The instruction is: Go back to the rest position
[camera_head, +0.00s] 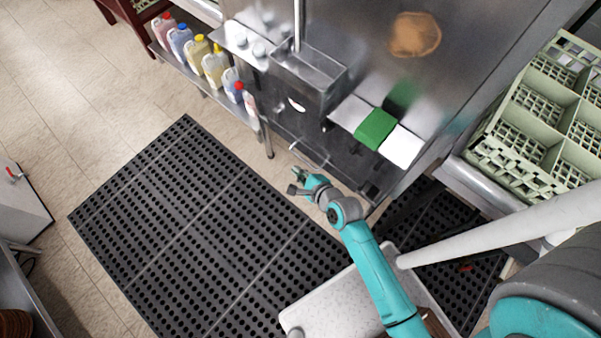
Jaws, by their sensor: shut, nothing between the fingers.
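My gripper (297,182) is near the middle of the camera_head view, at the end of my teal and grey arm. It is small in the picture, looks shut, and I see nothing held in it. It is above the edge of the black perforated floor mat (200,225), apart from the steel counter (470,40) to its upper right.
A green block (375,129) and a white sheet (401,147) are at the counter's front. Several jugs (213,68) line a low shelf at upper left. A pale green dish rack (535,130) stands at right. A grey-white cart (38,205) is at far left. The mat is clear.

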